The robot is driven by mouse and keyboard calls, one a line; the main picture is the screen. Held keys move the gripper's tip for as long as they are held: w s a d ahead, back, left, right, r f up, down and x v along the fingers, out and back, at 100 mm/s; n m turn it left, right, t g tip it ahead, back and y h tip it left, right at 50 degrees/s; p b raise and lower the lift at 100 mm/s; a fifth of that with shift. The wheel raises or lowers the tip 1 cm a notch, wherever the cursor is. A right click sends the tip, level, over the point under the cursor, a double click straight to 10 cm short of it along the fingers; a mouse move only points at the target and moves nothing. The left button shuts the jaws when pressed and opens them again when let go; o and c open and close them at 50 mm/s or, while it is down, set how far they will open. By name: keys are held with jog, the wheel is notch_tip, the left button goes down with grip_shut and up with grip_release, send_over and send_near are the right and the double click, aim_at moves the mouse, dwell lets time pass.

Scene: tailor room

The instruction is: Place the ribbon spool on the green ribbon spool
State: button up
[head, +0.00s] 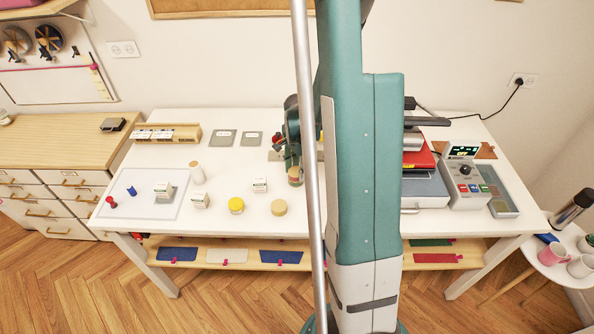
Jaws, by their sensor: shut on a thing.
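My gripper (291,158) is over the middle of the white table, partly hidden by my arm and a pale pole. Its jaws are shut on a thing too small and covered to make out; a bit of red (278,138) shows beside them. A short tan-topped cylinder (295,179) is just below the jaws; I cannot tell whether they touch. On the pale mat (143,212) at the left, a small red spool-like piece (110,202) and a blue one (131,190) stand apart. I cannot make out a green ribbon spool; it may be hidden.
Near the gripper stand a tan round jar (279,207), a yellow-lidded jar (236,205), small white boxes (260,185) and a white cylinder (196,172). Grey squares (222,138) lie behind. A press (426,185) and control box (466,184) fill the right.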

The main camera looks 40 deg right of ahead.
aim_at(297, 171)
jog(key=shift+f, duration=0.2)
jog(key=o, duration=0.9)
jog(key=shift+c, duration=0.2)
jog(key=shift+r, duration=0.25)
notch_tip(297, 171, up, 12)
dwell(0.3)
dwell(0.5)
